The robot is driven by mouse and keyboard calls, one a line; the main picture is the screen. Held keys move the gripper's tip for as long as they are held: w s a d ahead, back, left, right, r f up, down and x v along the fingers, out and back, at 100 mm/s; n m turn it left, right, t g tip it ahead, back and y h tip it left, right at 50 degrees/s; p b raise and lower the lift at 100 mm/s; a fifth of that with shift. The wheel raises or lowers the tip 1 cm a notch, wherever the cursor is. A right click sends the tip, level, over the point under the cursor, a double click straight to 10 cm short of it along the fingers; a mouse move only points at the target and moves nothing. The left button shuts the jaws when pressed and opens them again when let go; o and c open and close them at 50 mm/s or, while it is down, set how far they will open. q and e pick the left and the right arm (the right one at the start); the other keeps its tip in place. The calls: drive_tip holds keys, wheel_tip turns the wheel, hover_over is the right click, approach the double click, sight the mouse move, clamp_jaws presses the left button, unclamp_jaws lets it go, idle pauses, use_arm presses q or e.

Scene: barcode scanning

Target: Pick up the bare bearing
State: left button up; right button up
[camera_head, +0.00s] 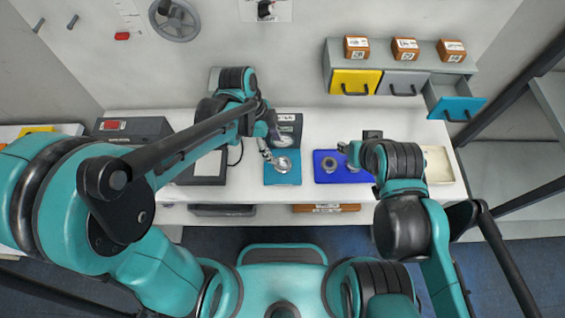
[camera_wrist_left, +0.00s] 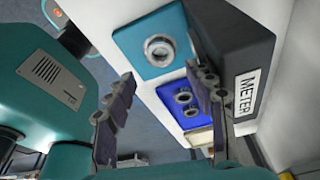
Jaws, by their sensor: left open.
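A single silver ring-shaped bearing (camera_head: 284,165) lies on a teal mat (camera_head: 283,180) at the middle of the white table. It also shows in the left wrist view (camera_wrist_left: 158,50), apart from my fingers. My left gripper (camera_head: 267,150) is just above and left of it in the head view. In the wrist view its two fingers (camera_wrist_left: 160,72) are spread with nothing between them. My right gripper (camera_head: 345,149) is near the blue mat and partly hidden by its own wrist; its jaws are unclear.
Ring-shaped parts (camera_wrist_left: 183,97) lie on a blue mat (camera_wrist_left: 200,114) to the right of the teal mat in the head view. A dark box labelled METER (camera_wrist_left: 252,62) stands close to my left finger. A drawer rack (camera_head: 404,52) hangs at the back right, its blue drawer (camera_head: 458,107) open.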

sight(282, 162)
use_arm(q)
drive_tip(key=b+x, duration=0.2)
drive_tip(key=x, duration=0.6)
drive_tip(key=shift+f, duration=0.25)
drive_tip(key=shift+r, duration=0.1)
drive_tip(key=c, duration=1.1)
